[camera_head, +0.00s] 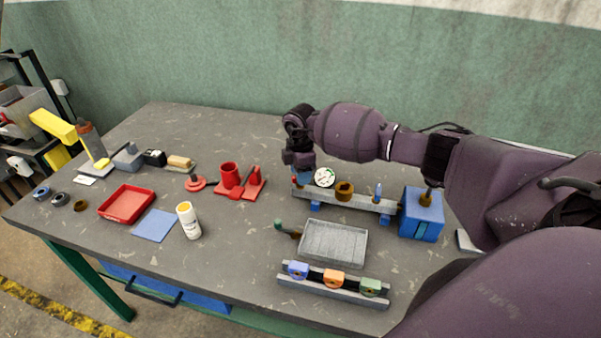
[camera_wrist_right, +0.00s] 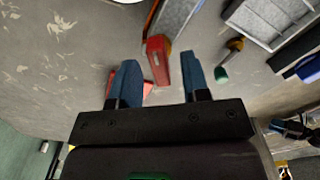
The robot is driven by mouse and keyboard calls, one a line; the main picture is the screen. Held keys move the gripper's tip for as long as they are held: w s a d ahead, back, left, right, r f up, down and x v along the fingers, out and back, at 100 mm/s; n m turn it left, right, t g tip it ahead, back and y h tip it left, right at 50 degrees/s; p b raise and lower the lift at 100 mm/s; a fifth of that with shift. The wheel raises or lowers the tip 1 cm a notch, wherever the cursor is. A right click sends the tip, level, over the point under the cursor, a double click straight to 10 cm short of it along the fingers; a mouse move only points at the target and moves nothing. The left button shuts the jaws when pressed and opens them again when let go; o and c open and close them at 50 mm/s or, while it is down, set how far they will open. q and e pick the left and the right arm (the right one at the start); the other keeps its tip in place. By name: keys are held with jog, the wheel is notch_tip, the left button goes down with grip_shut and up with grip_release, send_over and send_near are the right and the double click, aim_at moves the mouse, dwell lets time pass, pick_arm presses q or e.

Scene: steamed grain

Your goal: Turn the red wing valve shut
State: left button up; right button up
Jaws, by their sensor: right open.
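The red wing valve's handle (camera_wrist_right: 158,58) shows in the right wrist view as a long red block at the end of a grey rail. In the head view it is mostly hidden behind my right gripper (camera_head: 302,174), at the left end of the pipe rail (camera_head: 366,202). My right gripper (camera_wrist_right: 160,80) is open, with its two blue fingers apart. The red handle lies between and slightly beyond the fingertips in the wrist picture, with gaps visible on both sides. I cannot tell its depth from the fingers. My left gripper is not in view.
The rail carries a white gauge (camera_head: 324,178), a brown fitting (camera_head: 344,190) and a blue box (camera_head: 421,216) at its right end. A grey tray (camera_head: 333,243) and a colored-block rack (camera_head: 334,287) stand in front. A red stand (camera_head: 240,186) is left.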

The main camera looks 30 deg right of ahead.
jog(key=shift+f, duration=0.25)
grip_shut()
